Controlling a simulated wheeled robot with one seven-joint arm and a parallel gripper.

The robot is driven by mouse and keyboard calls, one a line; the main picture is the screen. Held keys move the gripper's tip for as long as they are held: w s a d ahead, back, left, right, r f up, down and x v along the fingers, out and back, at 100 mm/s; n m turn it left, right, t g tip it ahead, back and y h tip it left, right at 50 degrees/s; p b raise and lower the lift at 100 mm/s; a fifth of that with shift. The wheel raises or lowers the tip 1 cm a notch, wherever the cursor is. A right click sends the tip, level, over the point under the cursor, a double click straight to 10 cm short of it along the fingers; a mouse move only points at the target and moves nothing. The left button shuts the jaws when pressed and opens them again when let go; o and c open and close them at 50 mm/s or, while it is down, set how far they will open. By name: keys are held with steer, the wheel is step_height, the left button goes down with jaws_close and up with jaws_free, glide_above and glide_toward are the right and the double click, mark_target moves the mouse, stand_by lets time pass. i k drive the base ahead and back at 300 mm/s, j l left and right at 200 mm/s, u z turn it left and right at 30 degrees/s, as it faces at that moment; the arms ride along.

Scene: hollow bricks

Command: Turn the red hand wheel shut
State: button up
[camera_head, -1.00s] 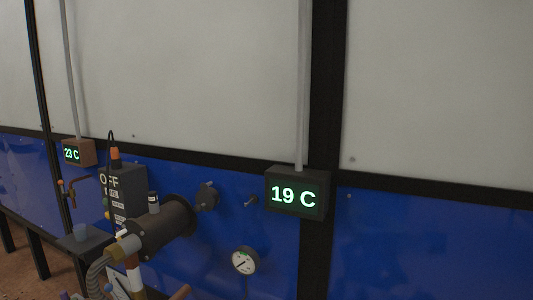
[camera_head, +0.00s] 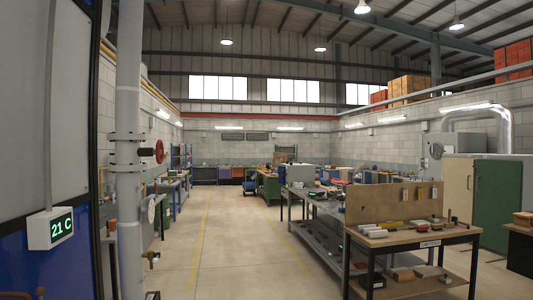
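A red hand wheel (camera_head: 159,151) shows in the head view at the left, at about mid height. It stands out to the right of a thick pale vertical pipe (camera_head: 130,190), beside a flanged joint in that pipe. The wheel is small in the picture and seen at an angle; I cannot tell how far it is turned. My gripper is not in view.
A white display reading 21 C (camera_head: 50,229) hangs on the blue panel at the left. A clear floor aisle (camera_head: 228,240) with yellow lines runs ahead. A workbench (camera_head: 420,240) with tools stands at the right, near a green cabinet (camera_head: 495,200).

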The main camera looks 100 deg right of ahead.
mark_target(157, 152)
steer(key=z, duration=2.8)
